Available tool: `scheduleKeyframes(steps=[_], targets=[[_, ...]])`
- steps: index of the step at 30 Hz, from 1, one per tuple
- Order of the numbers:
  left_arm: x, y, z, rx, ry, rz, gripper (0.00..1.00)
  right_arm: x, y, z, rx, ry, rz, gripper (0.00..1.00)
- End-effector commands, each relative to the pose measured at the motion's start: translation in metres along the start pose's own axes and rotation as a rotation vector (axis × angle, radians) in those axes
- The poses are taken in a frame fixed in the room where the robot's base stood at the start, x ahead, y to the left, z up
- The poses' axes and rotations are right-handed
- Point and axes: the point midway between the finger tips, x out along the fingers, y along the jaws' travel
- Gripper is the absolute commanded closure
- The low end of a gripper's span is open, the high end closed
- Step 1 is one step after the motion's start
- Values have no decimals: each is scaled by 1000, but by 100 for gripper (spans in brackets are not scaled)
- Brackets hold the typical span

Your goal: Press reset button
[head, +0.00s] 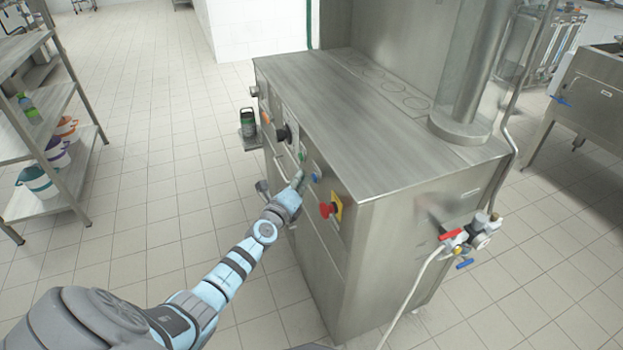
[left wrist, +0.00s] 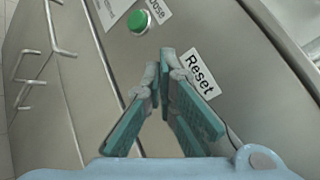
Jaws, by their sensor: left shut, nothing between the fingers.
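The cup filler (head: 345,120) is a steel machine with a row of controls on its front panel. A blue button (head: 315,177) sits between a green button (head: 301,156) and a red emergency stop (head: 328,210) on a yellow plate. My left gripper (head: 298,178) is shut and empty, its tips close to the panel beside the blue button. In the left wrist view, the closed fingertips (left wrist: 166,62) are beside the "Reset" label (left wrist: 199,74). No button shows by that label, and contact cannot be told. My right gripper is not in view.
The "Dose" label (left wrist: 158,10) is beside the green button in the left wrist view. Door handles (left wrist: 38,52) stick out from the front. A valve with red and blue levers (head: 468,240) is on the machine's side. A shelf (head: 55,130) stands left; the floor between is clear.

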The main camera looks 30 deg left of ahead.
Motion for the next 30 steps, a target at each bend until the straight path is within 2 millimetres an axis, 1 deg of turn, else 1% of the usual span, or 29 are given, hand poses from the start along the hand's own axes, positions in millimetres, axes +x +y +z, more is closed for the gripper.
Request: scheduleKeyframes(steps=[23,30], targets=[[5,-3,-4,0,1,1,100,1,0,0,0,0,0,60],[-2,2,1,1,1,1,100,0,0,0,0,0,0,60]])
